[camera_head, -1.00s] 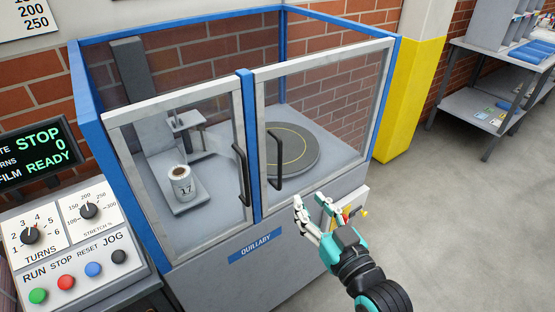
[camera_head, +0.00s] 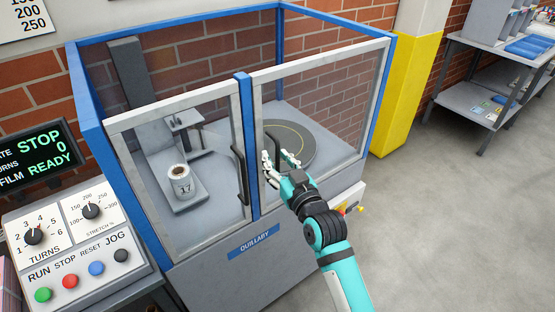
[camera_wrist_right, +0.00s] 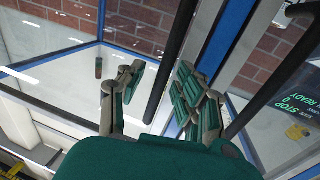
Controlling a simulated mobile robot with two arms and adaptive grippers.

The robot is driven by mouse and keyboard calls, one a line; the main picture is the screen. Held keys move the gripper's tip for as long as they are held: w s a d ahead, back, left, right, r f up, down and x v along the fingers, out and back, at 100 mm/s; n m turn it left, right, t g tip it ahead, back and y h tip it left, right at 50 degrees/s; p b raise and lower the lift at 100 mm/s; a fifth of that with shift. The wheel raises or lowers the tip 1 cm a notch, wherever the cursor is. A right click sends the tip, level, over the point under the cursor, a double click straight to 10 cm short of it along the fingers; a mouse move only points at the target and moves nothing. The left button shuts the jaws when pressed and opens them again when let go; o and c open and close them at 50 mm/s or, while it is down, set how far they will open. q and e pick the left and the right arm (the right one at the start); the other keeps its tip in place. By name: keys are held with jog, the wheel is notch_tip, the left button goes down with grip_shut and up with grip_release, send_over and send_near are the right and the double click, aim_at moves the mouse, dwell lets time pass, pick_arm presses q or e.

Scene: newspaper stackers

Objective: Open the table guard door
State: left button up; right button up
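The guard cabinet has two glazed doors with pale frames. The right door (camera_head: 330,62), in front of the round turntable (camera_head: 300,150), is shut and has a black bar handle (camera_head: 271,150) near the blue centre post. My right gripper (camera_head: 277,164) is at this handle and partly covers it. In the right wrist view the handle bar (camera_wrist_right: 176,58) runs between the spread fingers (camera_wrist_right: 160,80), with gaps seeming to show on both sides. The left door (camera_head: 180,105) is also shut, with its own black handle (camera_head: 239,172). My left gripper is out of view.
The control panel (camera_head: 75,240) with knobs and coloured buttons stands at the left. A cup marked 17 (camera_head: 181,184) is behind the left door. A yellow post (camera_head: 405,95) and a shelf table (camera_head: 480,95) stand at the right. The floor (camera_head: 450,220) in front is clear.

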grip_shut()
dwell(0.6)
